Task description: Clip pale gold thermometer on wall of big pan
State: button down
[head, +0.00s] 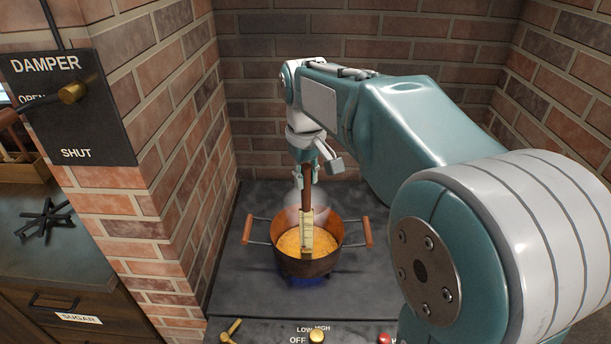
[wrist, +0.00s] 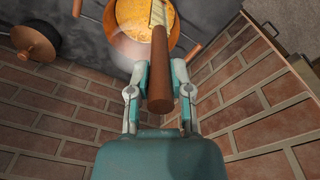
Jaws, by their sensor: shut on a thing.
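My gripper (head: 306,172) is shut on the brown handle of the thermometer (head: 307,226), and it also shows in the wrist view (wrist: 161,72). The thermometer has a pale gold, marked lower part and hangs near upright. Its lower end is over or in the copper pan (head: 306,268), by the near side of the orange-yellow contents. I cannot tell whether it touches the pan wall or sits around it. The pan has two side handles with wooden grips. The thermometer's pale part (wrist: 158,12) and the pan (wrist: 124,47) also show in the wrist view.
The pan stands over a blue flame on the dark stove top (head: 245,295), with brick walls (head: 350,60) at the back and sides. A lidded pot (wrist: 36,42) shows in the wrist view. Knobs (head: 316,336) line the front. A damper plate (head: 66,110) hangs at left.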

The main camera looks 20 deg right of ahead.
aim_at(304, 198)
jog(key=shift+s+a+f, duration=0.1)
jog(key=shift+a+f, duration=0.05)
jog(key=shift+f, duration=0.7)
jog(key=shift+s+a+f, duration=0.1)
jog(key=shift+a+f, duration=0.05)
jog(key=shift+f, duration=0.7)
dwell(1.9)
jog(key=shift+c, duration=2.2)
grip_release()
jog(key=r, duration=1.1)
jog(key=shift+s+a+r, duration=0.15)
jog(key=shift+s+r, duration=0.05)
jog(key=shift+r, duration=0.25)
jog(key=shift+s, duration=0.1)
